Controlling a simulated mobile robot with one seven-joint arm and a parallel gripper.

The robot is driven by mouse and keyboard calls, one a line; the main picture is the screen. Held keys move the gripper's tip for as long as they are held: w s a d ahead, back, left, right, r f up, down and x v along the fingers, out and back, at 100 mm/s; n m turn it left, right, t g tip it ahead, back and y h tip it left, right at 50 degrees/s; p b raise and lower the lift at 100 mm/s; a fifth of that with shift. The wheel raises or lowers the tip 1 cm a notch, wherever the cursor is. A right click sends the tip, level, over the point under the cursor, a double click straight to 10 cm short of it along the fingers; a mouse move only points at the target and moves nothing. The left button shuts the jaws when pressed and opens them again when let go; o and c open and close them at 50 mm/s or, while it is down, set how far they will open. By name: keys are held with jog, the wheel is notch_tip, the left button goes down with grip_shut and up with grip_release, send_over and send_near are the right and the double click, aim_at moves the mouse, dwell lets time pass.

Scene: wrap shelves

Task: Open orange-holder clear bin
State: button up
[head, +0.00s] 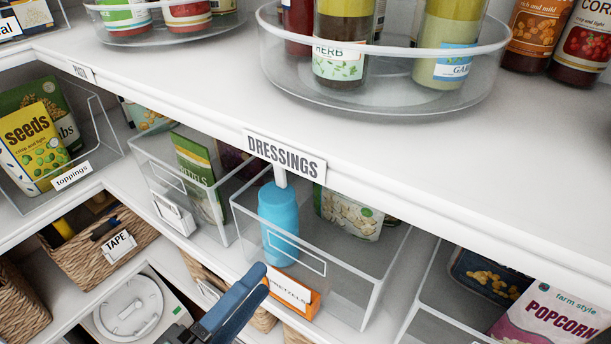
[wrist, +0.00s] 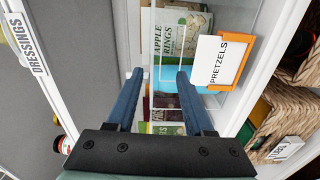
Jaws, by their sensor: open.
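The clear bin (head: 338,288) with the orange label holder (head: 312,306) stands on the shelf under the DRESSINGS sign. Its label reads PRETZELS. It holds a blue bottle (head: 279,222) and a pale snack bag (head: 350,213). In the wrist view the orange holder (wrist: 243,68) with its white label is right of the fingers. My gripper (head: 259,281) is in front of the bin's lower left front; in the wrist view (wrist: 160,74) its two fingers are apart with nothing held between them. Whether a fingertip touches the bin front cannot be told.
Another clear bin (head: 170,215) is close on the left, and one with a popcorn bag (head: 550,312) is to the right. The upper shelf edge (head: 400,205) overhangs the bins. Woven baskets (head: 100,245) sit on the lower shelf.

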aim_at(297, 239)
jog(key=x, duration=0.8)
jog(key=p+x, duration=0.1)
jog(key=x, duration=0.3)
jog(key=shift+w+d+r, duration=0.15)
jog(key=shift+d+r, duration=0.25)
grip_shut()
dwell(0.9)
